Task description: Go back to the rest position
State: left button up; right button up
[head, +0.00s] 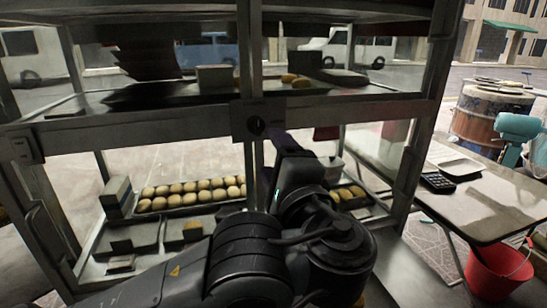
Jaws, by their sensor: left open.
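My left arm comes in from the lower left and reaches up to the front of a metal-framed glass cabinet (180,127). My right gripper is not in view.
Buns (190,192) lie in rows on the cabinet's lower shelf, partly behind my arm. On the right stand a white table (490,205) with a calculator (437,182), a red bucket (498,272) under it, a barrel (487,115) and a teal machine (520,127).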

pick_arm(q)
jog(key=s+a+f+n+g+h+p, duration=0.3)
jog(key=f+g+p, duration=0.3)
jog(key=p, duration=0.4)
jog(key=s+a+f+n+g+h+p, duration=0.2)
jog(key=s+a+f+n+g+p, duration=0.15)
jog(key=f+p, duration=0.55)
jog(key=s+a+f+n+g+p, duration=0.1)
jog(key=s+a+n+g+p, duration=0.15)
jog(key=s+a+p, duration=0.45)
jog(key=s+a+f+n+g+y+p, duration=0.1)
jog(key=s+a+f+n+p, duration=0.1)
jog(key=s+a+n+p, duration=0.5)
jog(key=s+a+f+g+p, duration=0.1)
jog(key=s+a+g+p, duration=0.15)
jog(key=s+a, duration=0.55)
jog(key=w+d+p+v, duration=0.1)
jog(key=w+p+v, duration=0.1)
jog(key=p+v, duration=1)
jog(key=w+d+r+p+v, duration=0.1)
jog(key=w+p+v, duration=0.2)
jog(key=p+v, duration=0.8)
jog(key=w+d+r+p+v, duration=0.1)
jog(key=w+p+v, duration=0.1)
jog(key=p+v, duration=1)
jog(key=shift+w+d+r+p, duration=0.25)
jog(key=shift+d+r+p, duration=0.15)
jog(key=shift+p, duration=0.55)
jog(key=shift+t, duration=0.25)
